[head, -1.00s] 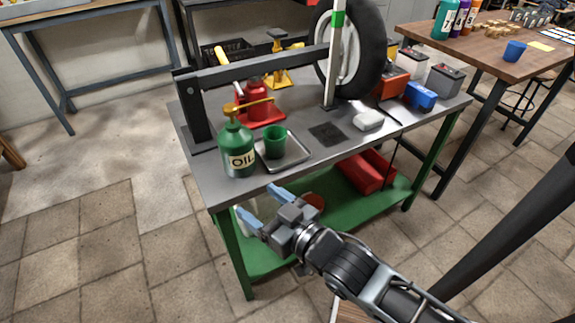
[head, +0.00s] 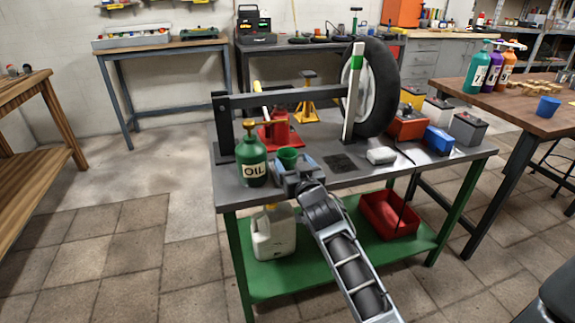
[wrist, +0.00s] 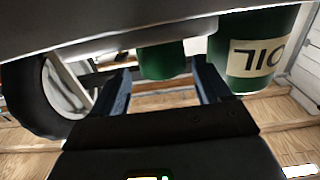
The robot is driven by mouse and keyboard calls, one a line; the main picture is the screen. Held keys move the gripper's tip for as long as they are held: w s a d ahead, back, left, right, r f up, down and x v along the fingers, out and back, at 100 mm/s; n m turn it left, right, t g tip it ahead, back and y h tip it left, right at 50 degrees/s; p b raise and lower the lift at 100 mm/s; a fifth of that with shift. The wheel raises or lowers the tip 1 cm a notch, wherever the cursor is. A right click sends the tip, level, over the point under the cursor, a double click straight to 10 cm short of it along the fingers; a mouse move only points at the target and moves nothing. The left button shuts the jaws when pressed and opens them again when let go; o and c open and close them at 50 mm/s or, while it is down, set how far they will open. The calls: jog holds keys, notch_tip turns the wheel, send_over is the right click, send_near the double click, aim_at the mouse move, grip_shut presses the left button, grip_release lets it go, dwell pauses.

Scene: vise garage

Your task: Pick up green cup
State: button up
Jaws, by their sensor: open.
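The green cup (head: 288,157) stands upright on the grey workbench, right of the green oil can (head: 252,160). My gripper (head: 291,168) is open at the bench's front edge, just in front of the cup, and hides its lower part. In the wrist view, which looks upside down, the cup (wrist: 163,62) shows between the two blue fingers of my gripper (wrist: 162,80). I cannot tell whether the fingertips reach past its sides. The "OIL" can (wrist: 240,62) is close beside one finger. The tray under the cup is mostly hidden.
A grey metal bar (head: 290,98) spans above the bench (head: 350,178) at the back. A wheel (head: 375,90) and white sponge-like block (head: 381,155) are to the right. A white jug (head: 272,235) and red bin (head: 388,213) sit on the lower shelf.

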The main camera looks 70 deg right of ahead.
jog(key=x, duration=0.5)
jog(key=shift+w+a+r, duration=0.1)
jog(key=shift+a+r, duration=0.05)
jog(key=shift+r, duration=0.1)
jog(key=c, duration=0.7)
jog(key=shift+c, duration=0.2)
